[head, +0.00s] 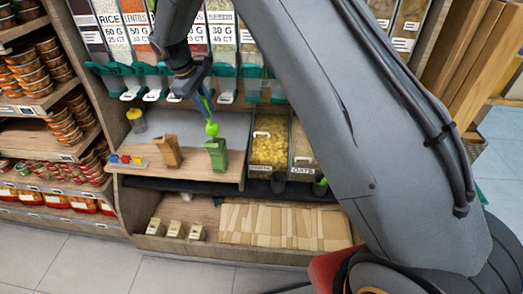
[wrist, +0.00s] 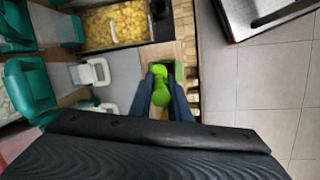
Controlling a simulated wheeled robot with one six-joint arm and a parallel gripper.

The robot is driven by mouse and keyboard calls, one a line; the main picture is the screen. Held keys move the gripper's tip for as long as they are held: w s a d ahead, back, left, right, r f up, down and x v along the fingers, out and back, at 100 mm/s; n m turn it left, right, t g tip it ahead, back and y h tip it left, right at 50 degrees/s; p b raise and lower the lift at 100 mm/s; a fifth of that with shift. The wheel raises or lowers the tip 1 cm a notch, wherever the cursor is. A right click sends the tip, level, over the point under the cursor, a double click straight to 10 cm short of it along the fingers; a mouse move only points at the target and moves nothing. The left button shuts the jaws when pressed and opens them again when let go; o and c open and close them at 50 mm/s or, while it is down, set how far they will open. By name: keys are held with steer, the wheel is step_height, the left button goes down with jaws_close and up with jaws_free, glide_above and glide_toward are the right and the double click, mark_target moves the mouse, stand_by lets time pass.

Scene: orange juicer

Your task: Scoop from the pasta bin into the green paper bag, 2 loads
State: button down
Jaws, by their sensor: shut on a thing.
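My gripper (head: 206,104) is shut on the green scoop (head: 212,129), which hangs down from the fingers. It also shows in the wrist view, with the scoop (wrist: 161,92) between the dark fingers. The scoop's lower end is at or just above the mouth of the green paper bag (head: 217,156); I cannot tell whether they touch. The bag stands upright on the wooden shelf, and in the wrist view it is mostly hidden behind the scoop. Whether the scoop holds pasta cannot be seen. The pasta bin (head: 269,150), right of the bag, holds yellow pasta and also shows in the wrist view (wrist: 117,24).
A brown paper bag (head: 167,151) stands left of the green one, near small coloured items (head: 126,160) and a yellow-lidded jar (head: 136,120). The oats bin (head: 303,150) is right of the pasta. Dispensers with teal spouts (head: 250,88) hang above. Flat paper bags (head: 280,225) lie below.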

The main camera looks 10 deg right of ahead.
stand_by(0.3)
steer(key=shift+s+a+r, duration=0.15)
steer(key=shift+s+r, duration=0.3)
steer(key=shift+r, duration=0.4)
steer(key=shift+s+a+r, duration=0.15)
steer(key=shift+s+r, duration=0.35)
steer(key=shift+r, duration=0.3)
steer(key=shift+s+a+r, duration=0.15)
steer(key=shift+s+r, duration=0.3)
steer(key=shift+r, duration=0.4)
